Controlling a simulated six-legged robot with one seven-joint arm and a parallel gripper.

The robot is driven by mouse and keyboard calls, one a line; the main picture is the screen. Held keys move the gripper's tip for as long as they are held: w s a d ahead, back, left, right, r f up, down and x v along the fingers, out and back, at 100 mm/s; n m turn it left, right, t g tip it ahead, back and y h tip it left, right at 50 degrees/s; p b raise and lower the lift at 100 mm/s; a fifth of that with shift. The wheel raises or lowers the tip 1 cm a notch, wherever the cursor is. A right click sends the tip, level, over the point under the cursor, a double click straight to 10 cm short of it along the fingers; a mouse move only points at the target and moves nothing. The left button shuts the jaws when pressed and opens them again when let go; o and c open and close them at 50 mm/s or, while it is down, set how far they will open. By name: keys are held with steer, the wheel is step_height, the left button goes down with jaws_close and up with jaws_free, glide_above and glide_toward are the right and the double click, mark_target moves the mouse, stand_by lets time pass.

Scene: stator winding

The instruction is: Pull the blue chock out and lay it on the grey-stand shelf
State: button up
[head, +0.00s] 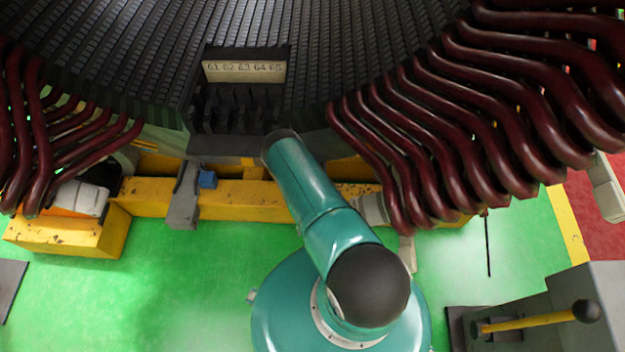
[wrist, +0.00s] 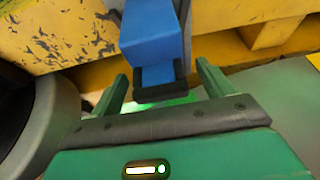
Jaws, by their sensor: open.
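The blue chock (head: 207,180) sits beside a grey bracket (head: 184,200) at the yellow beam under the stator in the head view. In the wrist view the blue chock (wrist: 150,38) is large, with a black U-shaped end (wrist: 158,82) towards me. My gripper (wrist: 161,72) is open, with its green fingers on either side of that black end and gaps visible between. My gripper is hidden in the head view behind my teal arm. A grey stand (head: 600,290) is at lower right in the head view, with a dark low part (head: 462,325) at its left.
The yellow beam (head: 150,198) runs behind the chock. Dark red coil ends (head: 440,150) hang at right and left. Green floor (head: 500,260) is open between beam and stand. An orange-and-white item (head: 78,198) rests at left.

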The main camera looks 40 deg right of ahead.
steer(key=shift+f, duration=0.15)
steer(key=c, duration=1.5)
